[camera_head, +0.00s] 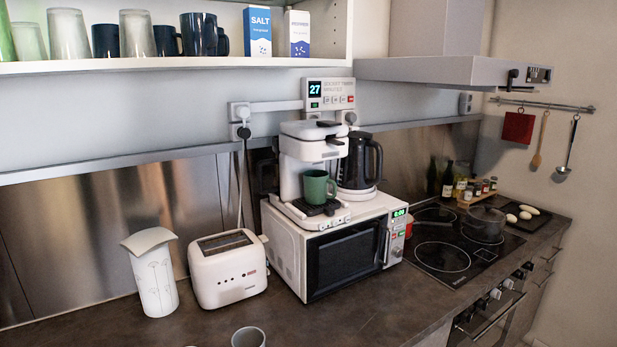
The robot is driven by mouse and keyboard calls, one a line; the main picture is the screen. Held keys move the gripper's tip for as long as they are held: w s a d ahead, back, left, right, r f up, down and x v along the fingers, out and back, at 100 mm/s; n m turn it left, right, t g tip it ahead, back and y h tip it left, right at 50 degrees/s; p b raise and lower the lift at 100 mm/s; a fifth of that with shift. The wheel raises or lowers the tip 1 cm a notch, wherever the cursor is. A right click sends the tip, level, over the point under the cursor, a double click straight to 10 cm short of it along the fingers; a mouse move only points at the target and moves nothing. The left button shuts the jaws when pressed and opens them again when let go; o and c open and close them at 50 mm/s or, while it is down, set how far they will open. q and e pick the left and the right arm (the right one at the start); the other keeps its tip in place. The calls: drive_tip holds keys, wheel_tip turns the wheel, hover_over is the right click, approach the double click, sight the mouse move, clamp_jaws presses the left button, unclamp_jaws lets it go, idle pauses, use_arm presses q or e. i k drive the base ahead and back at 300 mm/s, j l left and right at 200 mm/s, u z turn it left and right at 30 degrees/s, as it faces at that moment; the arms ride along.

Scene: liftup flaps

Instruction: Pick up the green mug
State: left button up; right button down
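The green mug (316,187) stands upright on the black drip tray of a white coffee machine (291,170), below its spout. The coffee machine stands on top of a white microwave (284,253). The mug's handle points to the right in the head view. Neither of my grippers shows in this view.
A black kettle (361,164) stands close to the right of the mug. A toaster (227,268) and a white container (154,280) stand left of the microwave. A grey cup (248,338) is cut off at the bottom edge. A shelf (180,64) with glasses and mugs hangs above.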

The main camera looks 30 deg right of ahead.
sight(316, 183)
drive_tip(key=i+l, duration=0.1)
drive_tip(key=l, duration=0.35)
drive_tip(key=i+l, duration=0.1)
drive_tip(key=l, duration=0.85)
drive_tip(key=i+l+u, duration=0.1)
drive_tip(key=l, duration=0.35)
drive_tip(key=i, duration=0.05)
